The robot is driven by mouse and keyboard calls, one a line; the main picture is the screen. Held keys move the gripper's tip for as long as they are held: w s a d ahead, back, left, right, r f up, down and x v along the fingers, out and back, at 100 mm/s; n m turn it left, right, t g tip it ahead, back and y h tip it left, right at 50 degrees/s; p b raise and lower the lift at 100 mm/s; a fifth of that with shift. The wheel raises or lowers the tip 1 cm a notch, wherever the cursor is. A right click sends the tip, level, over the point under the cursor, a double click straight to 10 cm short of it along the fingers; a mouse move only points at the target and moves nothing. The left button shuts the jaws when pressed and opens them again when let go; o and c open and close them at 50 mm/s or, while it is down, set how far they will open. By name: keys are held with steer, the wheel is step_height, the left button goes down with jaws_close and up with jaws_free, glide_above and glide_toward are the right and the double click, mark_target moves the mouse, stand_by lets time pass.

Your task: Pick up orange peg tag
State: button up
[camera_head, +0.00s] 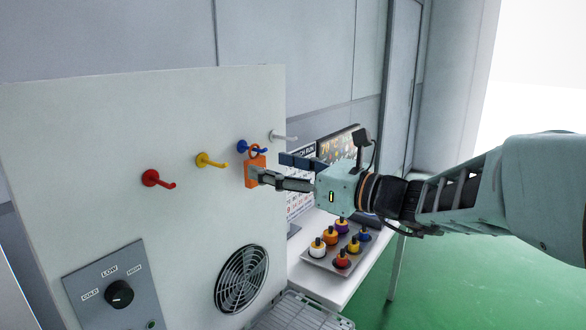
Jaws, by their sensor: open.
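The orange tag (249,173) hangs by its ring on the blue peg (258,149), on the upright white panel. My gripper (268,168) reaches in from the right, its fingers apart. The near fingertip overlaps the right edge of the tag in the picture, and the other finger is behind it, close to the blue peg. I cannot tell whether either finger touches the tag.
Red (152,178), yellow (203,160) and white (277,136) pegs stick out of the panel (120,130) nearby. A knob (119,294) and a round fan grille (242,278) are lower down. A grey tray (318,257) with several coloured knobbed pieces stands right of the panel.

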mark_target(258, 161)
steer(key=p+x, duration=0.1)
steer(key=x, duration=0.4)
steer(key=shift+s, duration=0.1)
steer(key=c, duration=1.2)
steer(key=shift+r, duration=0.1)
